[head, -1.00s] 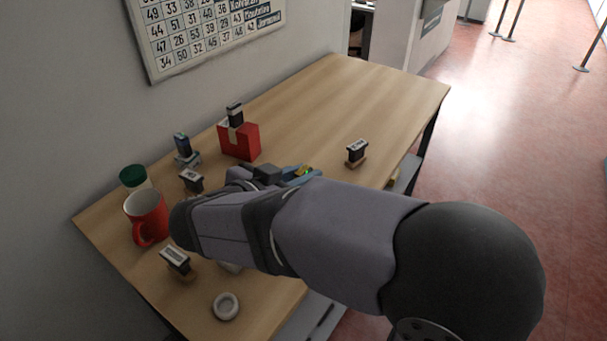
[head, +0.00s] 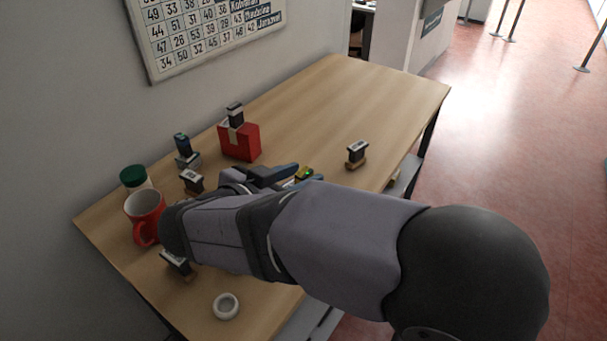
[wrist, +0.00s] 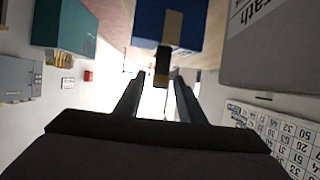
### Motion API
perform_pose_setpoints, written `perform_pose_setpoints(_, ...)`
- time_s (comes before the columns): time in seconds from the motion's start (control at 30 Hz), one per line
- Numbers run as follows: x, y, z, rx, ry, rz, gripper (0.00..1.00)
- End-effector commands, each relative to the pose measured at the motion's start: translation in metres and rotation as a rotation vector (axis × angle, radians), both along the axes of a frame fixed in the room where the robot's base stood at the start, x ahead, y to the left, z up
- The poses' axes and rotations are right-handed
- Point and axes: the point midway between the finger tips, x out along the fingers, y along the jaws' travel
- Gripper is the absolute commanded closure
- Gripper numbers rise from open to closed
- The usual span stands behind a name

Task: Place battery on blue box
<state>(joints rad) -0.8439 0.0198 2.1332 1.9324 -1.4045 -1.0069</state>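My gripper (wrist: 159,80) is open; its two dark fingers stand apart in the wrist view, which is upside down. A blue box (wrist: 196,24) with a tan tape stripe fills the top centre there. A small dark upright piece (wrist: 162,72) shows against the box, in the gap between the fingertips; I cannot tell whether it touches them. In the head view my gripper (head: 303,176) points right over the table, with a small green and yellow piece (head: 305,173), possibly the battery, at its fingertips. My arm and gripper hide most of the blue box there.
A red box (head: 241,144) carries a dark stamp. Other stamps (head: 192,181) (head: 356,152) stand on the table. A red mug (head: 147,213), a green-lidded cup (head: 134,177) and a white ring (head: 226,306) are at the left. The table's far part (head: 350,95) is clear.

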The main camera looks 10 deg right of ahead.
Motion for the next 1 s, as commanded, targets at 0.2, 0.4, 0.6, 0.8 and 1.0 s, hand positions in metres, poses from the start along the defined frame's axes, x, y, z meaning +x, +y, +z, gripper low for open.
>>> perform_pose_setpoints(0.2, -0.024, 0.026, 0.015, 0.001, -0.001, 0.007, 0.64)
perform_pose_setpoints(0.4, -0.047, 0.049, 0.028, 0.002, 0.0, 0.006, 0.64)
perform_pose_setpoints(0.6, -0.063, 0.063, 0.037, -0.001, 0.001, 0.003, 0.64)
perform_pose_setpoints(0.8, -0.069, 0.068, 0.04, -0.001, 0.001, 0.0, 0.64)
perform_pose_setpoints(1.0, -0.069, 0.068, 0.04, -0.001, 0.001, -0.001, 0.64)
